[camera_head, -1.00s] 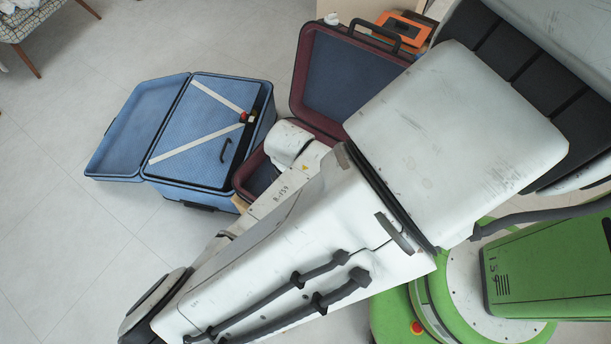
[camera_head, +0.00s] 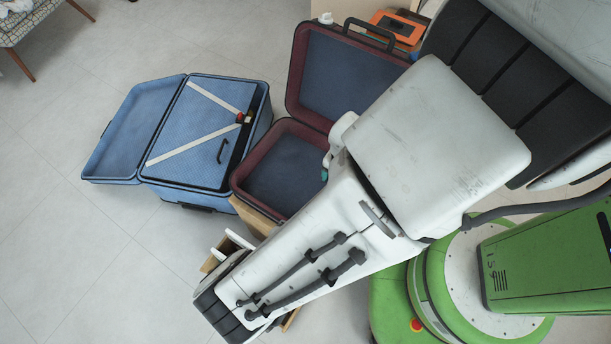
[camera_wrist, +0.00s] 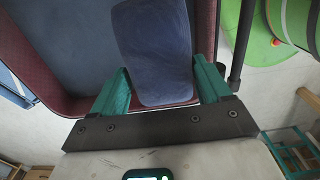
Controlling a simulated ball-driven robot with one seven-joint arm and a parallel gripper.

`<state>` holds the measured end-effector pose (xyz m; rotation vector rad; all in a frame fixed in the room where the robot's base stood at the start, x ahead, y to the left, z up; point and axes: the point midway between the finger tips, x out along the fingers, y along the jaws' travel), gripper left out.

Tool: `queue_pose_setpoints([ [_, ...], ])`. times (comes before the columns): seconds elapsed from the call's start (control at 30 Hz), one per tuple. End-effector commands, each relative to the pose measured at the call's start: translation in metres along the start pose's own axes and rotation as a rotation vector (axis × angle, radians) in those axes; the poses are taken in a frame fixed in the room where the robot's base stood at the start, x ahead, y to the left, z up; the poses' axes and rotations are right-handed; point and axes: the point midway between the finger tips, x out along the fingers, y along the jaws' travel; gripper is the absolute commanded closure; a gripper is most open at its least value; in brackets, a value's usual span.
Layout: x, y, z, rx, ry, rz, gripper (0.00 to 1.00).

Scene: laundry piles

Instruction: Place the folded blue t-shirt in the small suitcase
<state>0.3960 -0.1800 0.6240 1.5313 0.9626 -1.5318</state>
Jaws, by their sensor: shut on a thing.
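The small suitcase (camera_head: 283,168) is maroon with a dark blue lining. It lies open in the middle of the head view, its lid up behind it. The visible part of its bottom is bare. In the wrist view, my gripper (camera_wrist: 160,68) has teal fingers on both sides of the folded blue t-shirt (camera_wrist: 155,40), a flat dark blue bundle, and is shut on it. The shirt is over the suitcase's right part, inside the maroon rim (camera_wrist: 62,98) as seen; its height above the bottom is unclear. My arm hides the shirt in the head view.
A larger light-blue suitcase (camera_head: 165,183) lies open left of the small one, with white straps across it. An orange object (camera_head: 398,27) is behind the maroon lid. Wooden items (camera_head: 215,258) stand partly under my arm.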

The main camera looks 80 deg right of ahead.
Motion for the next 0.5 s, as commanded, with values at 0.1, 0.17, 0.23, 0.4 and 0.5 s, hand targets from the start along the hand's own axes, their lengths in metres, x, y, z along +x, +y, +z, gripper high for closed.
queue_pose_setpoints([
  [0.1,0.006,0.017,0.0,-0.011,-0.001,-0.002,0.58],
  [0.17,0.011,0.026,0.0,-0.012,-0.002,-0.001,0.58],
  [0.23,0.016,0.038,-0.001,-0.011,-0.001,-0.002,0.58],
  [0.4,0.043,0.07,-0.001,-0.007,0.0,-0.002,0.58],
  [0.5,0.06,0.084,-0.002,-0.005,0.001,-0.001,0.58],
])
